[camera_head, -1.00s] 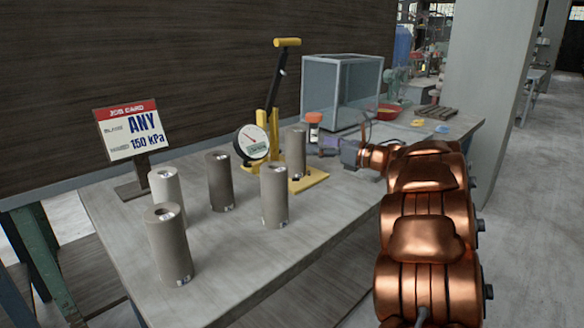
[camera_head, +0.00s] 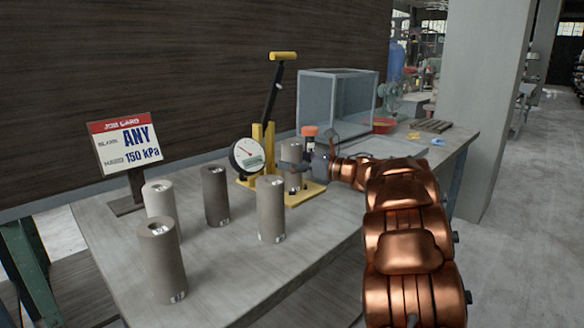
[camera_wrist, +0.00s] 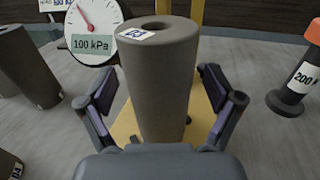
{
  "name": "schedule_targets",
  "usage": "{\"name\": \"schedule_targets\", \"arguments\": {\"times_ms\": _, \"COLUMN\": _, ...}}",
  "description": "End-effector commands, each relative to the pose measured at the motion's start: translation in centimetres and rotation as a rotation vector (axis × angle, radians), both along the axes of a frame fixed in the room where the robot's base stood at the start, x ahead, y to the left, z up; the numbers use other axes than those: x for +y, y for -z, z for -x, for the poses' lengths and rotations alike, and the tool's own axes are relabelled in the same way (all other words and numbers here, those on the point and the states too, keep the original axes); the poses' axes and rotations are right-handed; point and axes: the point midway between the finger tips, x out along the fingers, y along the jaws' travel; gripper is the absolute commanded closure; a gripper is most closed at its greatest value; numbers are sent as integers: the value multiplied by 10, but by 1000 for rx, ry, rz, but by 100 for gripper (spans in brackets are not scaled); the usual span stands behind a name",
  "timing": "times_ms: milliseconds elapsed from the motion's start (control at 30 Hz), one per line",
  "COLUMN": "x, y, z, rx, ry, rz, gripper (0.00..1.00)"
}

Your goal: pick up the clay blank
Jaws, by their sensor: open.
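A grey clay blank (camera_head: 291,160) stands upright on the yellow base of the press (camera_head: 306,192). In the wrist view this blank (camera_wrist: 160,80) has a hole in its top and a white label at its rim. My gripper (camera_wrist: 165,105) is open, with one finger on each side of the blank; I see gaps between the fingers and the blank. In the head view my gripper (camera_head: 308,168) is at the blank's right side and hides part of it. Several other grey and brown blanks stand on the table, including one in front (camera_head: 271,208).
A gauge (camera_wrist: 95,30) reads 100 kPa beside the blank. A black weight with an orange top (camera_wrist: 298,80), marked 200, stands to the right. A job card (camera_head: 127,143) reads "ANY" and "150 kPa". A glass case (camera_head: 335,103) stands behind.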

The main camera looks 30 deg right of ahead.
Motion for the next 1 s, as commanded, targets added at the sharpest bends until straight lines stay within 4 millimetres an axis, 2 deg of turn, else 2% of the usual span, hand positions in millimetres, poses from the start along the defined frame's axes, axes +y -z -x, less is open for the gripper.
{"name": "schedule_targets", "arguments": {"times_ms": 233, "x": 1, "y": 0, "z": -1, "rx": 0, "ry": 0, "rz": 0, "gripper": 11}}
{"name": "schedule_targets", "arguments": {"times_ms": 1000, "x": 1, "y": 0, "z": 0, "rx": 0, "ry": 0, "rz": 0, "gripper": 91}}
